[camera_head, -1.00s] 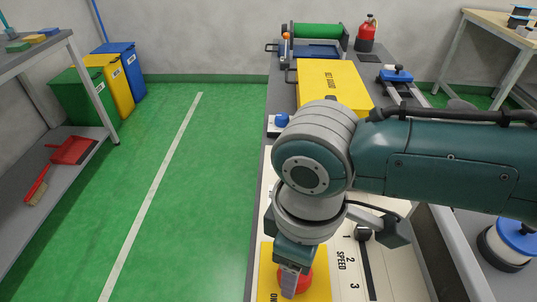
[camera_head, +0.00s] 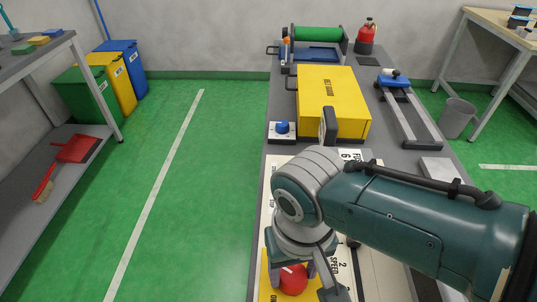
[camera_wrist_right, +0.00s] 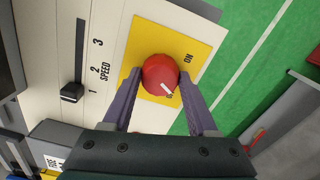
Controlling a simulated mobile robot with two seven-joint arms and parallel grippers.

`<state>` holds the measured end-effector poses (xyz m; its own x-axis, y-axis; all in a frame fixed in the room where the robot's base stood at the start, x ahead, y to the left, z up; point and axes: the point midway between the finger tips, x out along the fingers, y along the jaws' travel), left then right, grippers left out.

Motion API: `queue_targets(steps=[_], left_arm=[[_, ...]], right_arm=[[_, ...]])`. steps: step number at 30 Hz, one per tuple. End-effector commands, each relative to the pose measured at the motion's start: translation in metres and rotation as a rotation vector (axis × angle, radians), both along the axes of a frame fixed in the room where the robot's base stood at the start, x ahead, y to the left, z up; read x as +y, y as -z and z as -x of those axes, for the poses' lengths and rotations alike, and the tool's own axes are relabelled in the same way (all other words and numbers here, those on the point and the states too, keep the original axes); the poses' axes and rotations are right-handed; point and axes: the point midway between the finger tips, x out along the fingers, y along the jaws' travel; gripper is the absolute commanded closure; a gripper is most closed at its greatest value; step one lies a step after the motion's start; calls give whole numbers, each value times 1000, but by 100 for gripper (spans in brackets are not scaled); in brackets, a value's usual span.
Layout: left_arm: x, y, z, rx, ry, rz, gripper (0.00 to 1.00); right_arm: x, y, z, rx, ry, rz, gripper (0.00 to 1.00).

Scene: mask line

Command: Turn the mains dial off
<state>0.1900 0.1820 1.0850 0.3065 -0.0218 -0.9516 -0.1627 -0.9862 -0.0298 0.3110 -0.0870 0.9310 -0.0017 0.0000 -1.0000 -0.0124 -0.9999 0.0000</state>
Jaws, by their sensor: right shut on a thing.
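The mains dial is a round red knob (camera_head: 293,280) on a yellow plate (camera_head: 266,288) at the bottom of the head view. It also shows in the right wrist view (camera_wrist_right: 158,72), on its yellow plate (camera_wrist_right: 142,40) with ON printed at the right. A white mark on the knob points to the lower right, near a second label partly hidden by a finger. My right gripper (camera_head: 292,268) is shut on the red knob, with one finger on each side (camera_wrist_right: 158,80). My left gripper is not in view.
A black SPEED slider (camera_wrist_right: 73,92) with numbers sits beside the dial plate. Farther back are a blue knob (camera_head: 282,127), a yellow box (camera_head: 335,95) and a blue-handled rail (camera_head: 395,80). Green floor (camera_head: 200,170) lies open to the left.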

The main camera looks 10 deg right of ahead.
Motion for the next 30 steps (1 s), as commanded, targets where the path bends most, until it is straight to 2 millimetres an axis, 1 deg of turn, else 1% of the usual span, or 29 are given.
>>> queue_targets(steps=[6, 12, 20, 30], left_arm=[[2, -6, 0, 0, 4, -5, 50], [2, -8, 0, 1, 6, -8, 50], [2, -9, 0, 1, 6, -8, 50], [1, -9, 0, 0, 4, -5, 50]], right_arm=[[1, -1, 0, 0, 147, -2, 97], [1, -1, 0, -1, 234, -2, 97], [0, 0, -1, -3, 281, 0, 97], [0, 0, -1, -3, 285, 0, 97]])
